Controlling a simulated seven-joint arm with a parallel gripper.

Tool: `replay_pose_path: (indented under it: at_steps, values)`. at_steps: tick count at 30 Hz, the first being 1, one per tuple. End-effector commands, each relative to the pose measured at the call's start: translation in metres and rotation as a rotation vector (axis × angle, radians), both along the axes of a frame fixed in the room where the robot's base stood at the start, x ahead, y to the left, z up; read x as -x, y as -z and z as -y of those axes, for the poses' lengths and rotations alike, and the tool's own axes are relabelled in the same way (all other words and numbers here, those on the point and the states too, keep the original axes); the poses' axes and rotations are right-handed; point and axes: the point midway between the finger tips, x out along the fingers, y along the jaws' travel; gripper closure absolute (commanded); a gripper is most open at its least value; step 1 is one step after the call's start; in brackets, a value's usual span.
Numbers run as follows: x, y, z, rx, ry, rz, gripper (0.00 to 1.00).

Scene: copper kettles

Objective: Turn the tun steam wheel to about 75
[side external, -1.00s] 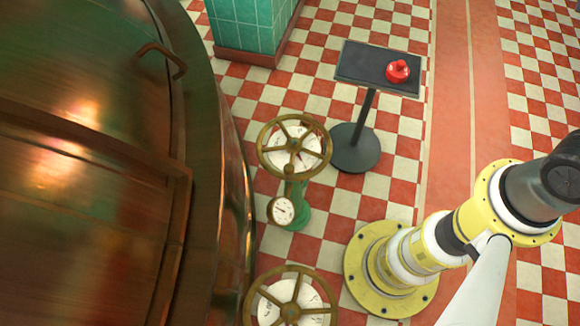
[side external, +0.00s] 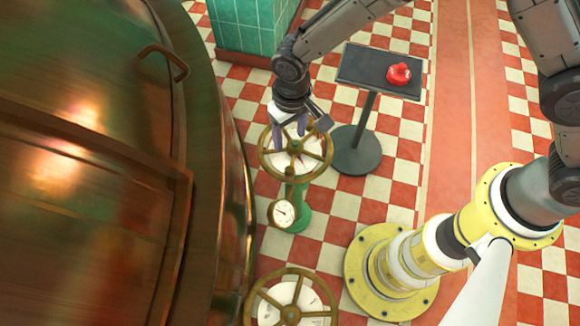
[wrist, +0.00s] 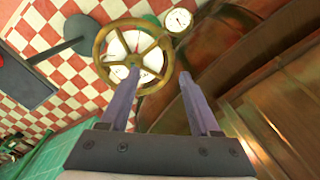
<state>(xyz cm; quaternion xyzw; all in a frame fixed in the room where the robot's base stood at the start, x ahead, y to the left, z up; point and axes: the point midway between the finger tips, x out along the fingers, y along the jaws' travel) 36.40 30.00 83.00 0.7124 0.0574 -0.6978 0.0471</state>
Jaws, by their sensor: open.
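A brass spoked handwheel (side external: 296,180) with a white dial and a red pointer under it sits on a green valve post (side external: 293,217). A second, similar wheel (side external: 291,312) is at the bottom edge, partly cut off. I cannot read which one is labelled tun steam. My gripper (side external: 290,130) is open and empty at the far side of the upper wheel, hiding part of its rim. In the wrist view the two purple-grey fingers of my gripper (wrist: 157,75) point toward the upper wheel (wrist: 101,55); contact cannot be told.
A round pressure gauge (side external: 283,213) is on the green post. A large copper vessel (side external: 90,230) fills the left, close beside the wheels. A black stand (side external: 350,62) with a red button (side external: 398,74) is behind right. A green tiled pillar (side external: 245,30) stands at the back.

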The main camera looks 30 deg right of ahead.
Motion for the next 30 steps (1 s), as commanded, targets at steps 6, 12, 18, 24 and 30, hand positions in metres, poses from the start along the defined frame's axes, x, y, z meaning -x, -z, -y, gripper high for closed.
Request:
replay_pose_path:
  at_steps: [6,12,18,24,30]
  values:
    - [0.014,0.02,-0.008,0.018,-0.034,-0.021,0.37]
    - [0.015,0.051,-0.007,0.02,-0.032,-0.024,0.37]
    - [0.014,0.091,-0.007,0.019,-0.032,-0.023,0.37]
    - [0.015,0.125,-0.006,0.019,-0.032,-0.022,0.37]
    - [0.014,0.145,-0.007,0.017,-0.032,-0.02,0.37]
